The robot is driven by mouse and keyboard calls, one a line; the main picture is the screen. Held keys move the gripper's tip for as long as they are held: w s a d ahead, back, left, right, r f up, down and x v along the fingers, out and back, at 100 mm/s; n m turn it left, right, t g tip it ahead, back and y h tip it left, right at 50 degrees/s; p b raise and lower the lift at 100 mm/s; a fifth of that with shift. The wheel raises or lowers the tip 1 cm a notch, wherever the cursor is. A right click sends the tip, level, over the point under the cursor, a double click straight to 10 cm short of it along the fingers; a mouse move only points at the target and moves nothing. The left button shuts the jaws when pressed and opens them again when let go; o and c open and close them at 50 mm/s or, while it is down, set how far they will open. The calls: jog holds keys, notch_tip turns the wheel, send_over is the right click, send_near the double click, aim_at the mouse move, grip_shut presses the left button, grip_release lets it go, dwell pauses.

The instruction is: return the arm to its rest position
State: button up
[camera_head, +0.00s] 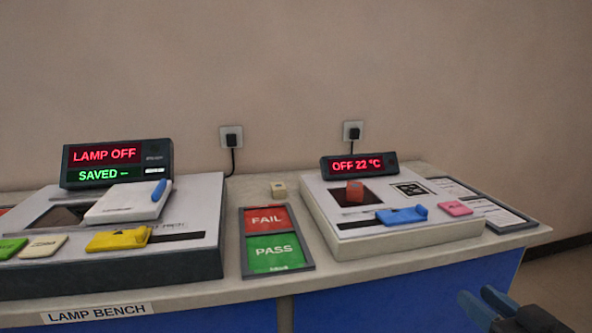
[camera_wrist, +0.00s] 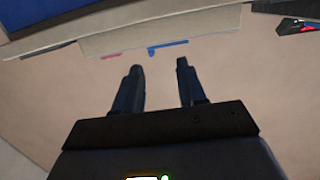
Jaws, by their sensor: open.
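My gripper (camera_head: 484,307) shows at the lower right of the head view, off the right front of the bench. In the wrist view my gripper (camera_wrist: 156,72) has its two dark fingers apart with nothing between them. It is open and empty, clear of the bench and everything on it. Most of my arm is out of the head view.
The bench (camera_head: 350,270) carries a left device with a "LAMP OFF / SAVED" display (camera_head: 117,164) and a right device with an "OFF 22 °C" display (camera_head: 358,166). A FAIL/PASS tray (camera_head: 243,262) lies between them. Floor shows free at the right.

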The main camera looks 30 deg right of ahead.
jog(key=s+a+f+n+g+y+p, duration=0.15)
jog(key=s+a+p, duration=0.25)
jog(key=s+a, duration=0.55)
jog(key=s+a+r+n+y+p, duration=0.1)
jog(key=s+a+r+y+p, duration=0.1)
jog(key=s+a, duration=0.3)
jog(key=s+a+r+n+y+p, duration=0.1)
jog(key=s+a+r, duration=0.3)
jog(key=a, duration=0.5)
jog(key=shift+s+a+r+y+p, duration=0.15)
jog(key=shift+s+r+y+p, duration=0.15)
jog(key=shift+s+p, duration=0.6)
jog(key=shift+f+t, duration=0.1)
jog(key=shift+t, duration=0.15)
jog(key=shift+c, duration=0.2)
